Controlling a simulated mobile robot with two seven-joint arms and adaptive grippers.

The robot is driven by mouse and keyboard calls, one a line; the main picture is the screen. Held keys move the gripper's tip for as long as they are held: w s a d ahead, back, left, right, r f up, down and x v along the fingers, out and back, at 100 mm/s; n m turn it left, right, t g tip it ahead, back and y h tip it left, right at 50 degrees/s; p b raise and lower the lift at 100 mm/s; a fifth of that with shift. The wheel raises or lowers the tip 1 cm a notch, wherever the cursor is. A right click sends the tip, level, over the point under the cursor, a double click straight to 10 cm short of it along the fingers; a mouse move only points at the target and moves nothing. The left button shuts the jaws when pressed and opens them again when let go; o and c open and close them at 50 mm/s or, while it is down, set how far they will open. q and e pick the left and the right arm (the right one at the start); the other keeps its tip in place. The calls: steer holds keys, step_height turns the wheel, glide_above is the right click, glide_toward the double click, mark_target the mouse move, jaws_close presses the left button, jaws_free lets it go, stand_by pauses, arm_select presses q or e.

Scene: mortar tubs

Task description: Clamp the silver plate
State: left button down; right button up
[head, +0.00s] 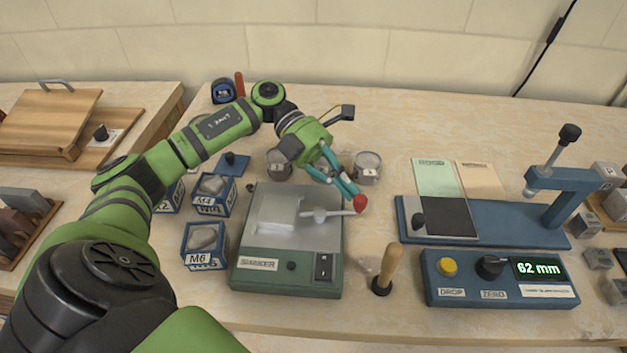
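A green shaker (290,278) stands on the table in the middle, with a grey metal top. A pale silver plate (278,211) lies on this top, toward its left. A clamp lever (325,214) with a red knob (360,203) sits at the plate's right side, its arm pointing right. My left gripper (351,191) reaches down from above, its teal fingertips close together right at the red knob. I cannot tell whether they grip it. My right gripper is out of view.
Blue boxes of parts, one marked M6 (204,246), stand left of the shaker. Metal cups (367,168) stand behind it. A wooden-handled tool (388,270) stands upright at its right. A blue gauge with a 62 mm display (498,278) and a lever press (565,190) fill the right.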

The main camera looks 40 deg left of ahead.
arm_select(q)
steer(key=shift+d, duration=0.25)
stand_by(0.5)
steer(key=shift+a, duration=0.1)
steer(key=v, duration=1.2)
